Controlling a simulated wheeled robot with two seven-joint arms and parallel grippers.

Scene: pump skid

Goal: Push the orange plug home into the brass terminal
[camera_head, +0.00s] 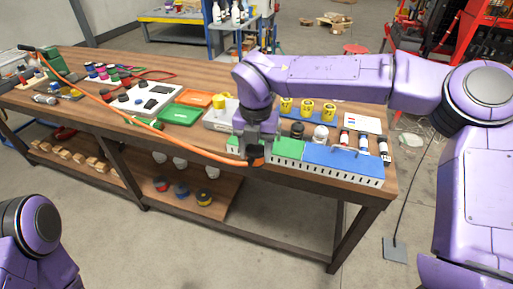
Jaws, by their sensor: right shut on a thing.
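My right gripper (258,152) is over the front edge of the workbench and points downward. It is shut on the end of the orange cable, where the orange plug (257,162) shows only in part between dark fingers. The orange cable (130,117) runs from the plug leftward to the far left end of the bench. I cannot make out the brass terminal; my gripper and wrist may hide it. I cannot tell whether the plug touches anything. Only a purple part of my left arm shows at the lower left; its gripper is out of view.
Green (287,149) and blue (342,164) slotted blocks line the bench's front edge, right of my gripper. Yellow cups (307,107) and several small bottles stand behind them. A green tray (180,114) and orange tray (197,98) lie left. Open floor lies in front.

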